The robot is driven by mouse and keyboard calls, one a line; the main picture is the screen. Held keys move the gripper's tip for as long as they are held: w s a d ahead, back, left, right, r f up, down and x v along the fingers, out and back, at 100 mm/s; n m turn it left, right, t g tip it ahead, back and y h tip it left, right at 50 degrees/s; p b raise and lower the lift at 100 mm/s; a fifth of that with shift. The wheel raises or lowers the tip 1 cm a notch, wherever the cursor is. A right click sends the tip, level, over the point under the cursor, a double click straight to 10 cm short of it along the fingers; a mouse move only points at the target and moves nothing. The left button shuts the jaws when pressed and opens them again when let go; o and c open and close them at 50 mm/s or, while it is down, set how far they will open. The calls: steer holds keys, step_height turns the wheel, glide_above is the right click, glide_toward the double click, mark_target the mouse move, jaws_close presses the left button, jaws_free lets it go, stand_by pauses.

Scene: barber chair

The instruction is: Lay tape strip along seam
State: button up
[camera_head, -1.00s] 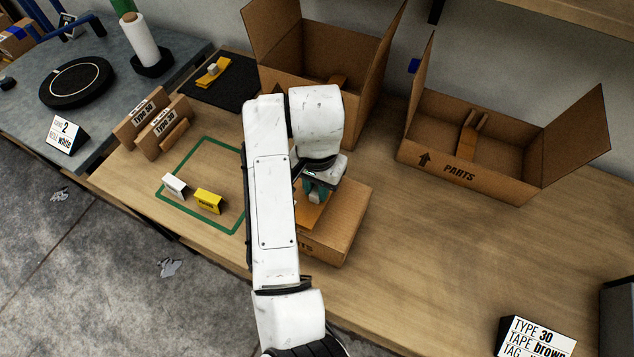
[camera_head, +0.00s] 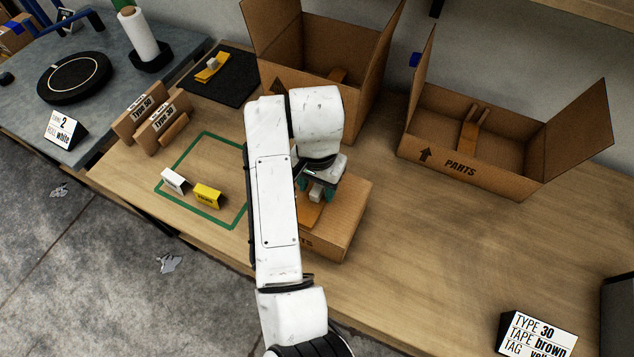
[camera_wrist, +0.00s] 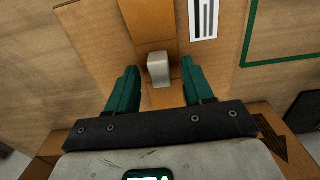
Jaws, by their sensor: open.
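A closed cardboard box (camera_head: 348,217) stands on the bench, partly hidden behind my arm. An orange-brown tape strip (camera_wrist: 146,22) lies on its top and also shows in the head view (camera_head: 309,214). A small pale block (camera_wrist: 158,68) sits on the strip. My gripper (camera_wrist: 158,82) is open, with its green fingers on either side of the block and a gap to each. In the head view my gripper (camera_head: 318,192) is over the box top, and my arm hides part of the strip. Whether the strip lies flat along its whole length cannot be seen.
Two open cardboard boxes (camera_head: 300,50) (camera_head: 490,171) stand behind. A black mat (camera_head: 235,92) holds another strip with a block. White and yellow tags (camera_head: 174,181) (camera_head: 208,195) stand in a green outline. A sign (camera_head: 537,338) reads type 30, tape brown. The bench right of the box is clear.

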step_height(320, 180, up, 11)
steer(key=p, duration=0.3)
steer(key=shift+f, duration=0.15)
stand_by(0.5)
